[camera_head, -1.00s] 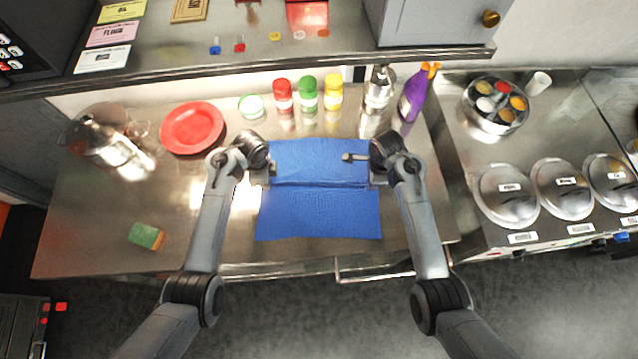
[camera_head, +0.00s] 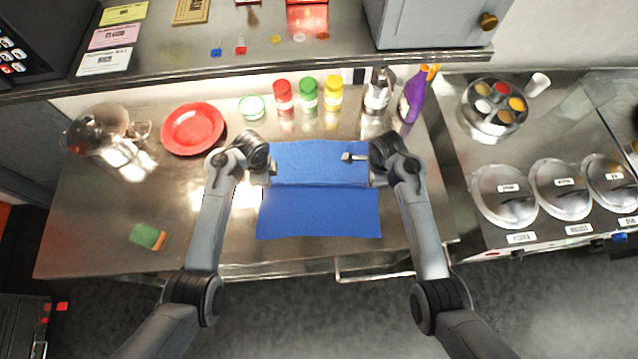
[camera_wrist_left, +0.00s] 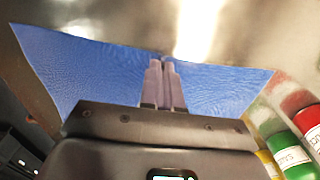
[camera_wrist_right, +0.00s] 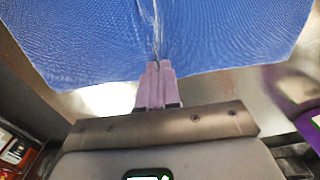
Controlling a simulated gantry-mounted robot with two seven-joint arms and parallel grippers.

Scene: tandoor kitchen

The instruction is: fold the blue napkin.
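The blue napkin (camera_head: 318,214) lies spread on the steel counter, with a raised crease running from side to side across its middle. My left gripper (camera_head: 271,178) is at the napkin's left edge, at the crease. In the left wrist view, its fingers (camera_wrist_left: 166,64) are together at the cloth's edge. My right gripper (camera_head: 371,181) is at the right edge, at the other end of the crease. In the right wrist view, its fingers (camera_wrist_right: 158,66) are together on the edge, and the crease runs away from their tips. Both look shut on the cloth; the pinched bits are hidden.
A red plate (camera_head: 193,129) and a glass pot (camera_head: 100,130) stand at the left. A green sponge (camera_head: 146,236) lies at the front left. Several spice bottles (camera_head: 309,96), a steel shaker (camera_head: 378,92) and a purple bottle (camera_head: 412,97) line the back, below a shelf (camera_head: 250,75).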

